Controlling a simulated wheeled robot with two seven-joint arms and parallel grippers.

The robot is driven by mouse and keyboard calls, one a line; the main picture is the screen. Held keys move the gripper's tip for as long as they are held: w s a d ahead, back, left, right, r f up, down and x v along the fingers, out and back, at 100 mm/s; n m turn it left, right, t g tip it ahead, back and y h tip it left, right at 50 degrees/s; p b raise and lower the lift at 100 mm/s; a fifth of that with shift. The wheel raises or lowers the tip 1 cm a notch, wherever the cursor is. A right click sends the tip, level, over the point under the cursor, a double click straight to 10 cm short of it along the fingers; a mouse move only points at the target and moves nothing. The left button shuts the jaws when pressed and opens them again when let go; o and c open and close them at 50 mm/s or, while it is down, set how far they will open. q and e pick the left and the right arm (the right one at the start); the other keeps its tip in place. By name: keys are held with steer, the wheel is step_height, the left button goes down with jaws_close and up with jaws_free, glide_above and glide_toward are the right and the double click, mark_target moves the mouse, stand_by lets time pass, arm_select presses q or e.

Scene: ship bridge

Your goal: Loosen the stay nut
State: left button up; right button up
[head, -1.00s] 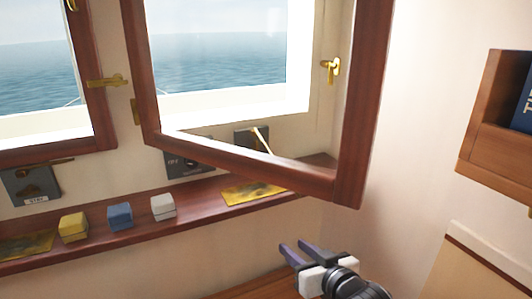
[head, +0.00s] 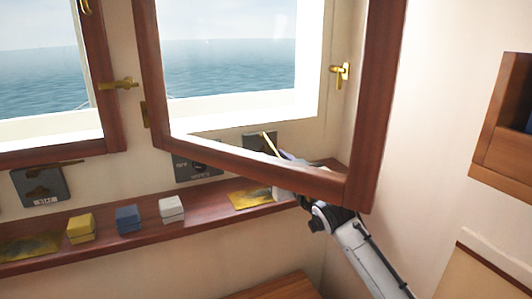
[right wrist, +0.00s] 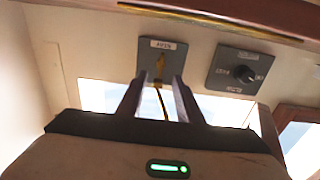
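A dark plate (right wrist: 163,60) with a small white label carries a brass fitting (right wrist: 159,68), which seems to be the stay nut; its exact shape is too small to tell. In the head view this plate (head: 250,141) is on the wall below the open window, with a thin brass stay rod (head: 270,146) at it. My right gripper (head: 287,156) reaches behind the lower rail of the window frame, partly hidden by it. In the right wrist view its fingers (right wrist: 157,82) are open on either side of the fitting's line, apparently short of it. My left gripper is out of view.
The open wooden window sash (head: 376,110) hangs over my right arm. A dark knob plate (right wrist: 238,72) is beside the stay plate. Yellow (head: 81,229), blue (head: 128,218) and white (head: 172,209) blocks and a brass-coloured sheet (head: 250,199) lie on the ledge.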

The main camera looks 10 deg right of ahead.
steer(key=shift+w+a, duration=0.25)
steer(key=shift+w, duration=1)
steer(key=shift+w+a, duration=0.25)
steer(key=shift+w, duration=1)
jaws_close()
